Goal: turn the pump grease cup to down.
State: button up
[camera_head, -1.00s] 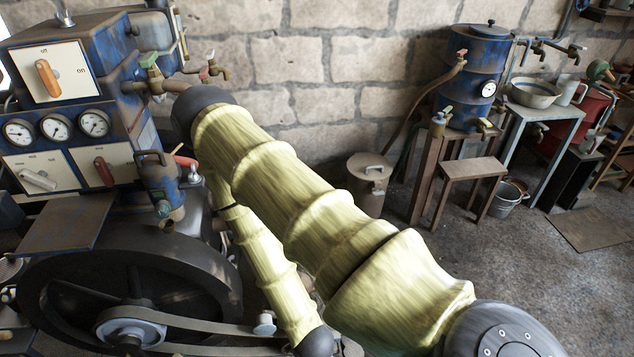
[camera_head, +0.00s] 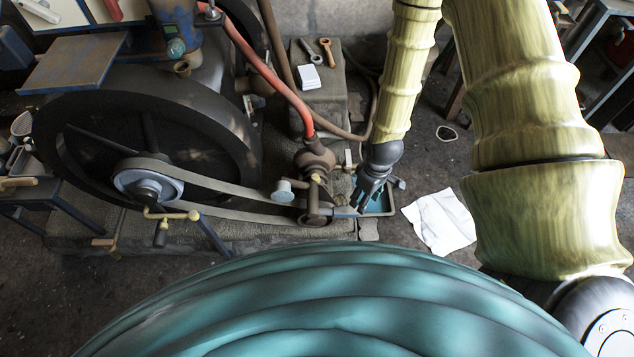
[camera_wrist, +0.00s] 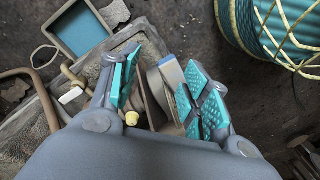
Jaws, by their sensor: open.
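The pump (camera_head: 316,165) stands low at the front of the engine, with a red hose running into its top. A small brass-coloured handle (camera_head: 316,179) and a pale round cup-like fitting (camera_head: 283,190) sit on its near side; I cannot tell for sure which is the grease cup. My gripper (camera_head: 365,202) points down just right of the pump. In the wrist view my gripper (camera_wrist: 163,88) is open, with teal pads on both fingers. A pale yellow knob (camera_wrist: 131,118) and a grey band-like part (camera_wrist: 171,76) show between the fingers; neither is visibly gripped.
A flat belt (camera_head: 235,187) runs from the large flywheel (camera_head: 85,110) to the pump. A teal tray (camera_head: 378,200) lies beside the gripper, also in the wrist view (camera_wrist: 80,32). A white cloth (camera_head: 440,222) lies on the floor. Wrenches (camera_head: 327,50) lie on the block behind.

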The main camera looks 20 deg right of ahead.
jog(key=w+n+b, duration=0.3)
jog(key=w, duration=0.3)
jog(key=n+h+b, duration=0.1)
jog(key=n+b, duration=0.6)
jog(key=n, duration=0.8)
send_near(315, 176)
notch_tip(315, 176, down, 9)
jog(key=shift+s+a+f+b, duration=0.1)
jog(key=shift+s+f+b, duration=0.05)
jog(key=shift+b, duration=1.05)
grip_shut()
